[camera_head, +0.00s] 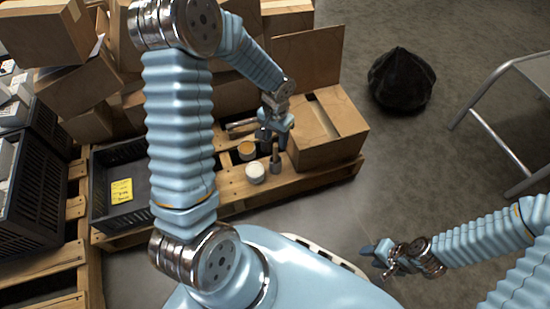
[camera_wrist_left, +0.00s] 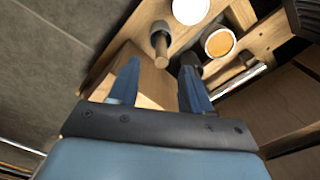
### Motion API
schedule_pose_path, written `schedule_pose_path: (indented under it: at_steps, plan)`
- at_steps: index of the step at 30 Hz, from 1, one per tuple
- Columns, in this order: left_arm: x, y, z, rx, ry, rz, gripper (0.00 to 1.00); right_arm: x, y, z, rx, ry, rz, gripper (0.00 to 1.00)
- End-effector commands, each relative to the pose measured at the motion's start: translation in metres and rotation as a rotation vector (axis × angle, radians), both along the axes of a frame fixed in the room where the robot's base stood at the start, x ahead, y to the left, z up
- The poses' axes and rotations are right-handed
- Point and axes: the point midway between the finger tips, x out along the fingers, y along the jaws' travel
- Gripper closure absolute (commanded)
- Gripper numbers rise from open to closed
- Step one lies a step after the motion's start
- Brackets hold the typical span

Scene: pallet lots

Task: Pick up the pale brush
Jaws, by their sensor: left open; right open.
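A brush-like thing with a pale wooden handle and grey lower part (camera_head: 275,160) stands on the pallet beside a white-topped pot. My left gripper (camera_head: 273,138) is open and empty, above the pallet beside a carton. In the left wrist view (camera_wrist_left: 158,74) its two fingers are apart. A dark round thing (camera_wrist_left: 188,60) is partly hidden behind the right finger. My right gripper (camera_head: 377,257) is open and empty, low at the right, away from the pallet.
The white-topped pot (camera_head: 255,173) and an orange-topped pot (camera_head: 247,150) stand close by. An open carton (camera_head: 335,145) is right of the left gripper. A dark crate (camera_head: 100,165) stands left. A black sack (camera_head: 401,80) and metal frame (camera_head: 480,120) are on the floor.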

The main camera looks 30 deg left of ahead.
Motion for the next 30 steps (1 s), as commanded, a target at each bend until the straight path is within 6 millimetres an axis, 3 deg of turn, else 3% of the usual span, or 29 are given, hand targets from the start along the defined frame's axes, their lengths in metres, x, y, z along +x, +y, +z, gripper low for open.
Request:
schedule_pose_path:
  at_steps: [3,11,19,27,30]
  plan:
    - [-0.001,0.0,-0.026,-0.001,0.003,-0.001,0.52,0.0,0.0,-0.007,0.001,0.001,0.0,0.57]
    - [0.0,0.0,-0.045,-0.001,0.001,0.001,0.52,0.0,0.001,-0.011,0.002,0.001,0.001,0.57]
    - [0.001,0.003,-0.086,-0.001,0.003,0.0,0.52,0.0,0.001,-0.023,0.002,-0.002,-0.001,0.57]
    - [0.002,0.003,-0.091,-0.001,-0.001,0.0,0.52,0.001,0.001,-0.023,0.002,-0.002,-0.001,0.57]
    - [0.002,0.003,-0.091,-0.001,-0.001,0.0,0.67,0.001,0.001,-0.023,0.002,-0.002,-0.001,0.57]
